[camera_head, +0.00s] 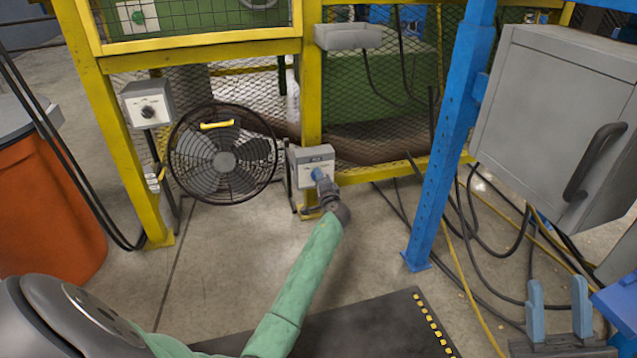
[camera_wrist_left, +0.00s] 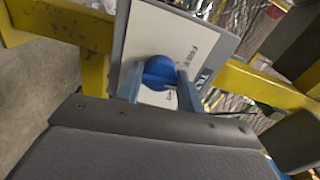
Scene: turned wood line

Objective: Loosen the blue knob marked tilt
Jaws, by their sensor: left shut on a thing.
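The blue knob (camera_wrist_left: 158,73) sits on a white-faced grey box whose label reads partly as "TILT" in the left wrist view. In the head view the box (camera_head: 310,158) is mounted low on a yellow post, and the knob (camera_head: 317,174) shows just beyond my gripper. My left gripper (camera_head: 321,180) reaches it from the front. In the left wrist view its two blue fingers (camera_wrist_left: 160,84) stand on either side of the knob, shut on it. My right gripper (camera_head: 557,309) is at the lower right of the head view, its fingers apart and empty.
A black fan (camera_head: 222,155) stands left of the box. Another grey box with a black knob (camera_head: 148,108) is on the left yellow post. A blue post (camera_head: 446,130) and grey cabinet (camera_head: 555,110) stand at the right. Cables (camera_head: 480,230) lie on the floor.

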